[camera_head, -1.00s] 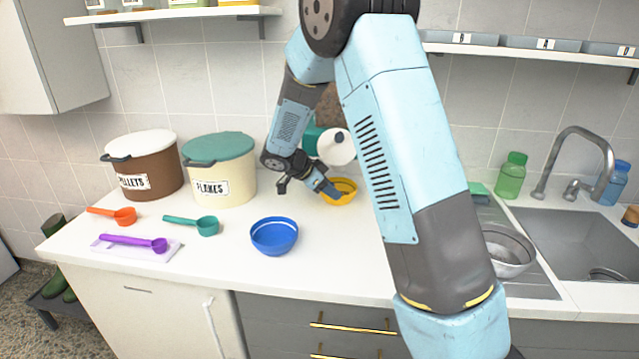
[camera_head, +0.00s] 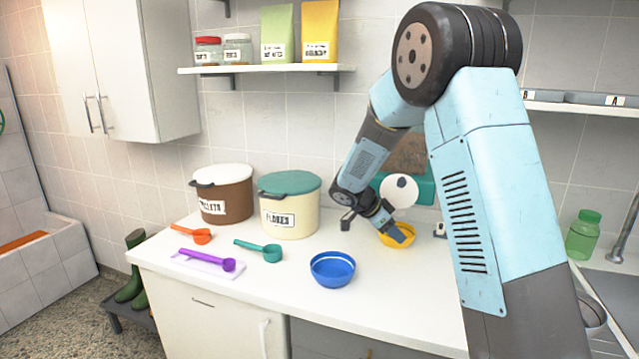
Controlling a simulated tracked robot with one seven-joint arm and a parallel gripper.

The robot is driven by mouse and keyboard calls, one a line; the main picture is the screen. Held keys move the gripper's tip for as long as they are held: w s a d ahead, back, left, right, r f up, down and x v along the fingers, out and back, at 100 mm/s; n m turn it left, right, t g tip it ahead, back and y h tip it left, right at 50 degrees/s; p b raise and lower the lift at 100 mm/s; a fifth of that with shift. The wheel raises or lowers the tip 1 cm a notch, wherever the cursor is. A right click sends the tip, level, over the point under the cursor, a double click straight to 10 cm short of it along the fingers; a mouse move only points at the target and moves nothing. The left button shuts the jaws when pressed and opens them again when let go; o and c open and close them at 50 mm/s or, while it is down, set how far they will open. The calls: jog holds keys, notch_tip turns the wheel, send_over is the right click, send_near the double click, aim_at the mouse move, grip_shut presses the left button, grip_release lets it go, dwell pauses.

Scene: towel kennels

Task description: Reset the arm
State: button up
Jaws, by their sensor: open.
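My arm, light blue and dark grey, reaches from the right over the white counter (camera_head: 230,280). My gripper (camera_head: 394,233) points down and to the right at the yellow bowl (camera_head: 406,243), overlapping the bowl's left side in the picture. Its jaws are open, but the fingertips are small and partly lost against the bowl. I cannot tell whether they touch it. No object shows held between them.
A blue bowl (camera_head: 333,270), teal scoop (camera_head: 262,250), purple scoop (camera_head: 210,261) and orange scoop (camera_head: 195,235) lie in front. PELLETS (camera_head: 228,192) and FLAKES (camera_head: 290,208) bins stand behind. A shelf (camera_head: 265,70) hangs above, left of my arm.

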jog(key=s+d+r+n+y, duration=0.4)
jog(key=s+r+n, duration=0.2)
jog(key=s+r, duration=0.9)
jog(key=s+r+n+t+y, duration=0.1)
jog(key=s+n, duration=0.4)
jog(key=s, duration=0.5)
jog(key=s+a+r+n+t+y, duration=0.1)
jog(key=s+r+n+t+y, duration=0.1)
jog(key=s, duration=0.9)
jog(key=n+y, duration=0.1)
jog(key=n, duration=0.1)
jog(key=shift+s+a+n+t, duration=0.2)
jog(key=shift+a+n+t, duration=0.1)
jog(key=shift+n, duration=0.1)
